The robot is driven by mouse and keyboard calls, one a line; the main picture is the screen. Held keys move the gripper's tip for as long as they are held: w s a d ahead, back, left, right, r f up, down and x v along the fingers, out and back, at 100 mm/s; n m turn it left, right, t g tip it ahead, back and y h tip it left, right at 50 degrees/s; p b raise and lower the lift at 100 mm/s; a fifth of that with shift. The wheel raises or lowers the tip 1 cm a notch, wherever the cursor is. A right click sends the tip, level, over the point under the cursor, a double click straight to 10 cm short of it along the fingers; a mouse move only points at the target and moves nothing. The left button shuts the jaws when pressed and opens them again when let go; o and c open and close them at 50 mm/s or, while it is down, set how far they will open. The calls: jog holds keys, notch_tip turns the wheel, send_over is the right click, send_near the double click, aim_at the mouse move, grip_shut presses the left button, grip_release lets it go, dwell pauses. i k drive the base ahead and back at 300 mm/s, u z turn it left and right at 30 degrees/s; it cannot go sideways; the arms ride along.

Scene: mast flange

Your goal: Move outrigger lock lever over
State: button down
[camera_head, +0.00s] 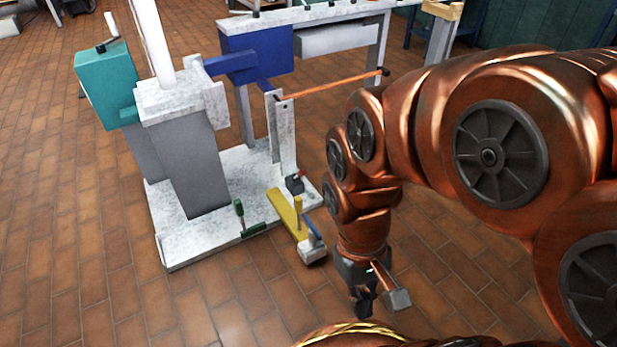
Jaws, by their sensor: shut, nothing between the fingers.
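A yellow outrigger beam (282,205) lies low at the front right of the white mast base plate (205,243). A small upright yellow-orange lever (298,210) and a blue handle (314,232) stand near its outer end, above a grey-white foot (312,252). A green lever (239,212) stands left of the beam, and a small red-topped dark block (295,183) sits behind it. I cannot tell which of these is the outrigger lock lever. My gripper (363,303) points down, shut and empty, right of and nearer than the foot, apart from it.
The grey mast pedestal (183,165) carries a teal box (106,84) and blue parts (255,55). A thin orange rod (330,86) spans to the bench leg behind. The brick-tiled floor (225,310) in front of the plate is clear.

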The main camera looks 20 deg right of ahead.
aim_at(302, 172)
jog(key=u, duration=0.05)
jog(key=i, duration=0.9)
jog(key=u, duration=0.85)
